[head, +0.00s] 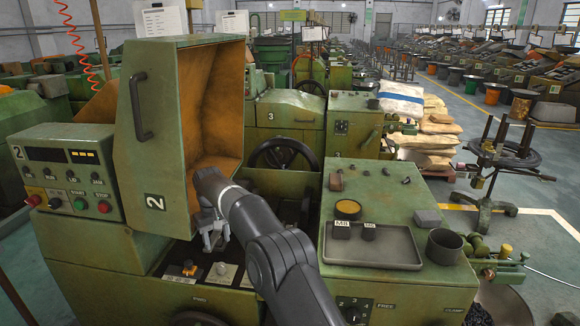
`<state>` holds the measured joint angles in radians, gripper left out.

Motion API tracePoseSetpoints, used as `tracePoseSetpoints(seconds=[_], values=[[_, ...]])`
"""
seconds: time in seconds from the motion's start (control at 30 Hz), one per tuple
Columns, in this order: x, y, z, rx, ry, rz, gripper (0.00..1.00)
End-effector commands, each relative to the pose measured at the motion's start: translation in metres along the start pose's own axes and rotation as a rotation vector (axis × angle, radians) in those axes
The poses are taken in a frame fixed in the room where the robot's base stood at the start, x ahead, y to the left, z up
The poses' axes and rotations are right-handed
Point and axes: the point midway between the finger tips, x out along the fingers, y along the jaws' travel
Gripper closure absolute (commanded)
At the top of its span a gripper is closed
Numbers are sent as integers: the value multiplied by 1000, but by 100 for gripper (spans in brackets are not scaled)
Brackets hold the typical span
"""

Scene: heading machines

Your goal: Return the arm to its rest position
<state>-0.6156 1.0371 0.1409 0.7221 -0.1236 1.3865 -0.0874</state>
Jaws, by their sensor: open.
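My arm reaches up from the bottom middle of the head view, over the front of the green machine marked 2. My gripper (212,239) hangs at the arm's end, in front of the raised cover's opening and above the small front panel. It is open, and I see nothing between its fingers. The green cover (150,140) stands upright on the left, with its orange inner side showing. My arm hides part of the machine's middle.
A control box (65,170) with buttons stands at left. At right, the machine top holds a grey tray (372,250) with small dark blocks, a yellow-topped round tin (347,209) and a dark cup (444,246). A wheeled stand (492,175) and open floor lie farther right.

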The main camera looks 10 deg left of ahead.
Motion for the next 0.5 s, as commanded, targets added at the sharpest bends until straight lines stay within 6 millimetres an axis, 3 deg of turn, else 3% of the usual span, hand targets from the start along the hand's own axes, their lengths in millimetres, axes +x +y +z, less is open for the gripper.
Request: tracePoseSetpoints(seconds=[0.27, 0.5], values=[[-74, 44, 38, 67, 55, 21, 50], [-142, 84, 99, 149, 109, 47, 50]])
